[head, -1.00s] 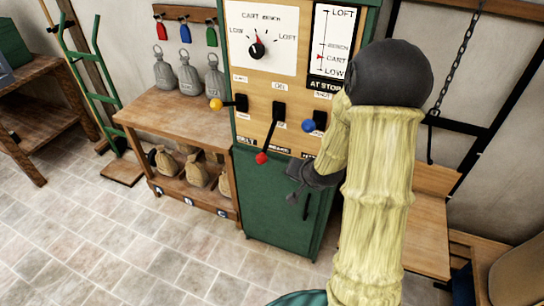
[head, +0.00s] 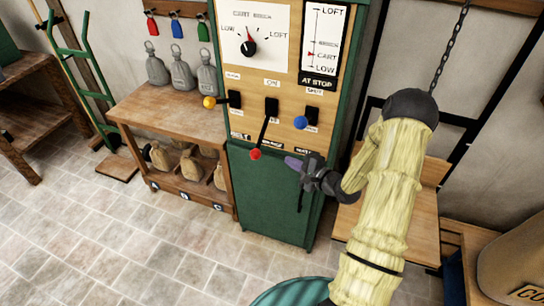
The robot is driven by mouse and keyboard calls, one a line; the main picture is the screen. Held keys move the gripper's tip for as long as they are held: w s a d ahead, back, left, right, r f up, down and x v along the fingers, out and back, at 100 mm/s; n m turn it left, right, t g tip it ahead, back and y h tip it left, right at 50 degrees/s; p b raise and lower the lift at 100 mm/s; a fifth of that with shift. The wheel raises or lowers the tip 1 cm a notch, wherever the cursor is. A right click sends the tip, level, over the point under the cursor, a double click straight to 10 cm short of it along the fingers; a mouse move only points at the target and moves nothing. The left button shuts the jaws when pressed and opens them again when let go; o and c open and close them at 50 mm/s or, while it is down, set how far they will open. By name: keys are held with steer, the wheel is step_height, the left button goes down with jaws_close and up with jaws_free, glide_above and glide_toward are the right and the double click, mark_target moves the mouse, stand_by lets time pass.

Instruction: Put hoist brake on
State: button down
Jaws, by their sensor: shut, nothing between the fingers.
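A green and wooden control cabinet (head: 268,200) stands in the middle of the head view with three levers on its panel. The middle lever has a red knob (head: 255,154) and slants down, its knob low near the bottom labels. The lever with a yellow knob (head: 209,102) is on the left and the one with a blue knob (head: 299,122) is on the right. The small labels are hard to read; the middle lower one looks like "BRAKE". My gripper (head: 291,162) is shut and empty, its tips pointing left, a little right of the red knob and apparently apart from it.
A wooden bench (head: 165,108) with weights and sacks stands left. A chain (head: 450,45) hangs at the right.

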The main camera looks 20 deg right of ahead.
mark_target(263, 132)
steer(key=w+a+p, duration=0.2)
steer(key=w+a, duration=0.3)
steer(key=a, duration=0.2)
steer(key=shift+w+a+p, duration=0.15)
steer(key=shift+w+p, duration=0.2)
steer(key=shift+w, duration=0.05)
stand_by(0.6)
steer(key=shift+s+a+r+m+p, duration=0.15)
steer(key=shift+r+m+p, duration=0.15)
steer(key=shift+p, duration=0.3)
